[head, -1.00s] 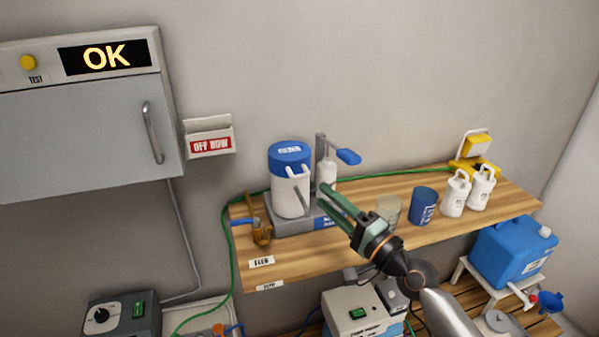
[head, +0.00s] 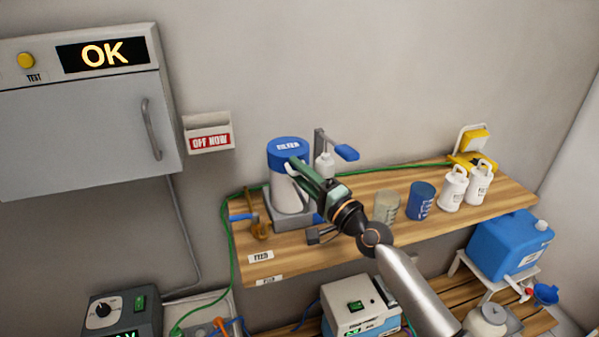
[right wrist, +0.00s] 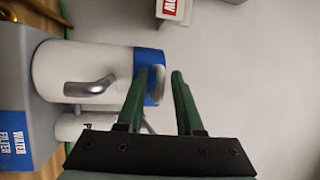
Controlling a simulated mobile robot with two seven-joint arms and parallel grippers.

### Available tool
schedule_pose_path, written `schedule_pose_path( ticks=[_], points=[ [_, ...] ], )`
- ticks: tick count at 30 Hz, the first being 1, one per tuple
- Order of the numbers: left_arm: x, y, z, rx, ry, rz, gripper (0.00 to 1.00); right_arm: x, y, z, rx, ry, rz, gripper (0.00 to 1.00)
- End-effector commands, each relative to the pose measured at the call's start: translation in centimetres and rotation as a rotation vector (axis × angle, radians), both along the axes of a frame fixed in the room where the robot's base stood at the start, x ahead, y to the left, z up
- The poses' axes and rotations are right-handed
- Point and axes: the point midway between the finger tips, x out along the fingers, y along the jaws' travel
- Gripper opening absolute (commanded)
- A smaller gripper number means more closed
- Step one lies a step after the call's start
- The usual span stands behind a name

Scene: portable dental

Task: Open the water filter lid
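The water filter is a white canister (head: 284,189) with a blue lid (head: 287,146) lying closed on top, on a grey base at the shelf's left end. My right gripper (head: 293,165) is at the lid's front right edge and hides part of the canister. In the right wrist view the canister (right wrist: 88,68) lies sideways. The blue lid (right wrist: 148,62) is beside the left fingertip, and a pale lid handle (right wrist: 158,84) shows between the two fingers. My right gripper (right wrist: 165,78) is open, its fingers apart. Whether it touches the handle is unclear. My left gripper is out of view.
A pump stand with a blue lever (head: 346,152) stands close behind the filter. A clear cup (head: 387,206), a blue cup (head: 420,196) and white jugs (head: 453,190) stand to the right on the wooden shelf (head: 430,225). A grey cabinet (head: 80,120) hangs at left.

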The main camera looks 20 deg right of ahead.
Motion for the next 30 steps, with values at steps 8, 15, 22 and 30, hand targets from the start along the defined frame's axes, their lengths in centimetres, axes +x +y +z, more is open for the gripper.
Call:
schedule_pose_path(
  ticks=[8, 15, 22, 30],
  points=[
    [0.01, 0.00, 0.01, 0.000, 0.000, 0.000, 0.50, -0.02, -0.03, 0.01, 0.000, 0.000, 0.000, 0.03],
    [0.01, 0.00, 0.01, -0.001, 0.000, 0.001, 0.50, -0.02, -0.05, 0.06, 0.001, -0.001, -0.001, 0.00],
    [0.02, 0.00, 0.02, -0.001, 0.000, 0.001, 0.50, -0.01, -0.06, 0.14, 0.002, -0.002, -0.001, 0.00],
    [0.03, 0.00, 0.03, -0.001, -0.001, 0.001, 0.50, -0.01, -0.08, 0.26, 0.004, -0.004, -0.001, 0.00]
  ],
)
